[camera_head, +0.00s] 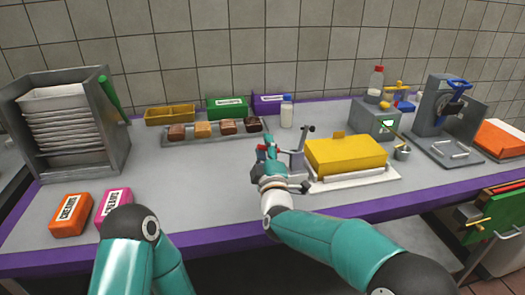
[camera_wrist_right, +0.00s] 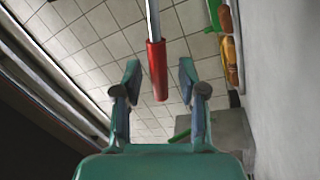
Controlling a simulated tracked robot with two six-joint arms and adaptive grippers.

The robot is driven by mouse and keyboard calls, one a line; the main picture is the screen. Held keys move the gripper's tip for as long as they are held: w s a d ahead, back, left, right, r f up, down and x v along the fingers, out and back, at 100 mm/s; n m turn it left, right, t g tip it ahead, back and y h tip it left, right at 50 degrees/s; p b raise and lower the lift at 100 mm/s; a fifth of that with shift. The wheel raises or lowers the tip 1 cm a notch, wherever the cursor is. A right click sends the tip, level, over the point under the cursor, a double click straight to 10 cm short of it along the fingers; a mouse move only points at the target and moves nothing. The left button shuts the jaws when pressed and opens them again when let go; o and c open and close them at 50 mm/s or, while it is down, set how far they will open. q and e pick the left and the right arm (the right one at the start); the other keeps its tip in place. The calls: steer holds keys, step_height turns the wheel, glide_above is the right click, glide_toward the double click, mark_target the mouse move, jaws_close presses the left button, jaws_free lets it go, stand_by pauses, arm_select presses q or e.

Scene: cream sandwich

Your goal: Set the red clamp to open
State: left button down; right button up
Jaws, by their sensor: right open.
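The red clamp handle (camera_wrist_right: 157,70) is a red grip on a straight metal rod. In the right wrist view it lies between the two spread fingers of my right gripper (camera_wrist_right: 160,72), with a gap on each side. In the head view only a small red part (camera_head: 262,148) shows beside my right gripper (camera_head: 269,147), which hides most of the handle. The grey clamp post (camera_head: 297,161) stands just right of the gripper, at the left edge of the yellow press block (camera_head: 345,153). My left arm shows at lower left, but its gripper is out of frame.
A tray of several coloured blocks (camera_head: 190,140) and a small bottle (camera_head: 287,111) stand behind the gripper. A grey press with a blue wheel (camera_head: 440,110) is at right. Orange (camera_head: 70,214) and pink (camera_head: 113,205) packets lie at front left. The counter's left middle is clear.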

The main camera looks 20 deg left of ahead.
steer(key=v, duration=1.2)
steer(key=shift+f, duration=0.15)
